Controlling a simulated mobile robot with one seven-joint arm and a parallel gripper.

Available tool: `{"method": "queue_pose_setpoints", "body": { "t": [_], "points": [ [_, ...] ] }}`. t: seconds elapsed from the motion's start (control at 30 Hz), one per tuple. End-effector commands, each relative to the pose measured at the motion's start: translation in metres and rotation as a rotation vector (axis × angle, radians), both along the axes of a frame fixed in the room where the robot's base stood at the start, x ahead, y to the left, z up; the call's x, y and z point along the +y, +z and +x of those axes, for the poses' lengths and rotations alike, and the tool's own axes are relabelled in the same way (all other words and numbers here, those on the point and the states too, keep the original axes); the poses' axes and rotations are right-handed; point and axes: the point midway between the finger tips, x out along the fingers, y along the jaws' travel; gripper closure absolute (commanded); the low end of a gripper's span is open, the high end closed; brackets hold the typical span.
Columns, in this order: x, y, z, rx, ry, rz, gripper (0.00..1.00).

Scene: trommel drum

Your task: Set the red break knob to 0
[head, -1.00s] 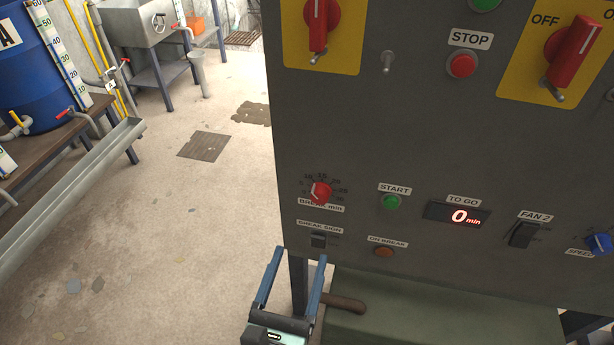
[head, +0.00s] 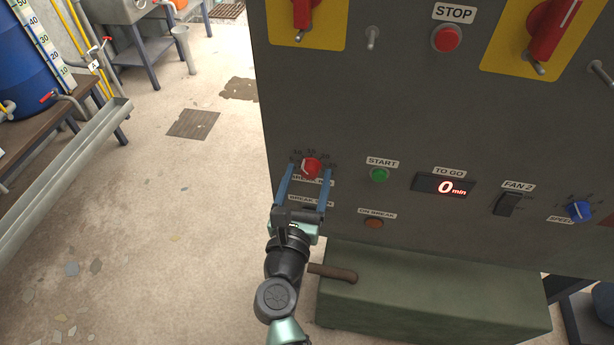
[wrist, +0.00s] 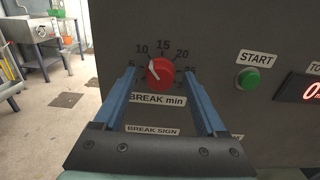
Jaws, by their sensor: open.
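The red break knob (head: 311,168) sits on the lower left of the grey panel, above the label "BREAK min". The wrist view shows the red knob (wrist: 160,73) closer, with its white pointer line tilted up and left, towards the mark 10 or a little below it. Numbers ring its upper side; the 0 mark cannot be made out. My gripper (head: 306,172) is open and empty. In the wrist view its two blue fingers (wrist: 160,82) stand left and right of the knob, apart from it. Their tips reach about the knob's height; the exact gap to the panel is unclear.
Right of the knob are the green START button (head: 379,174), the display (head: 444,187) reading 0 min and the FAN 2 switch (head: 507,203). The ON BREAK lamp (head: 374,223) is below. A green box (head: 430,295) with a brown handle (head: 333,272) lies under the panel.

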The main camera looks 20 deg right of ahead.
Motion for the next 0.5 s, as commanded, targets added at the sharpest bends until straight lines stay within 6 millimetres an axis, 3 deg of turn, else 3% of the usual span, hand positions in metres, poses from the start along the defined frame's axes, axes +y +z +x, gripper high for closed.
{"method": "queue_pose_setpoints", "body": {
  "t": [0.2,0.5],
  "points": [
    [-0.0003,-0.0001,0.0001,0.000,0.000,0.000,0.26],
    [-0.0001,-0.0001,-0.0001,0.000,0.000,0.000,0.80]
  ]
}}
